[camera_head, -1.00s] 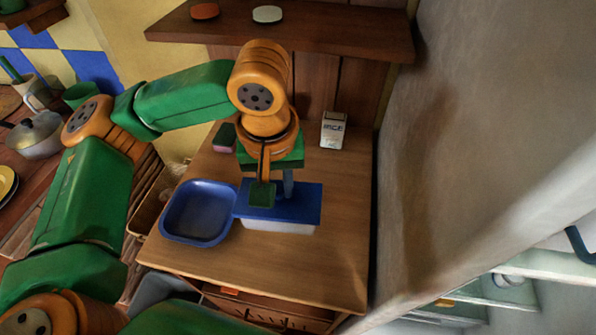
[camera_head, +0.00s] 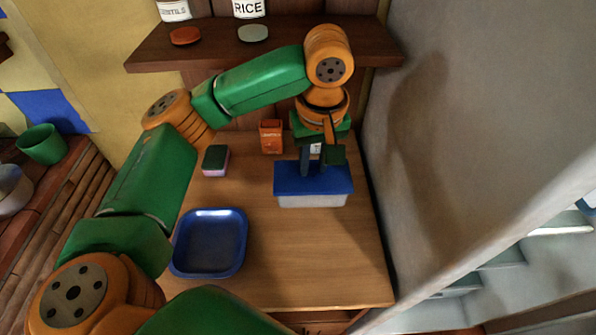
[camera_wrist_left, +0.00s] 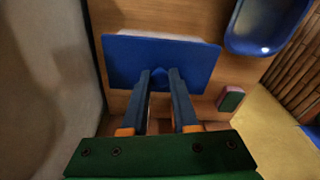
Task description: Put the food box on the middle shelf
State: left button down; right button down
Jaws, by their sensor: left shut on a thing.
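The food box, a pale container with a flat blue lid (camera_head: 300,180), is at the right of the wooden counter. My left gripper (camera_head: 313,170) reaches down from above and is shut on the middle of the lid. The left wrist view shows its two blue fingers (camera_wrist_left: 160,95) closed at the lid (camera_wrist_left: 120,62). I cannot tell whether the box touches the counter. A dark wooden shelf (camera_head: 225,50) is on the back wall above; which level it is cannot be told. My right gripper is not in view.
The shelf holds a red lid (camera_head: 186,36), a grey-green lid (camera_head: 253,34) and jars marked rice (camera_head: 249,8) and lentils (camera_head: 174,10). A blue tray (camera_head: 208,243), sponge (camera_head: 215,160) and orange packet (camera_head: 271,136) are on the counter (camera_head: 310,260). A wall (camera_head: 425,150) stands close on the right.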

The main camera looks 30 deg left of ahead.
pick_arm(q)
jog(key=w+a+f, duration=0.1)
jog(key=f, duration=0.1)
jog(key=w+a+f+p, duration=0.1)
jog(key=a+f, duration=0.1)
jog(key=f, duration=0.1)
jog(key=w+a+f+p, duration=0.1)
jog(key=f, duration=0.2)
jog(key=shift+w+a+f, duration=0.1)
jog(key=shift+a+f, duration=0.05)
jog(key=shift+a, duration=0.25)
jog(key=shift+f, duration=0.55)
jog(key=c, duration=1.1)
grip_release()
jog(key=shift+f, duration=0.1)
jog(key=o, duration=0.4)
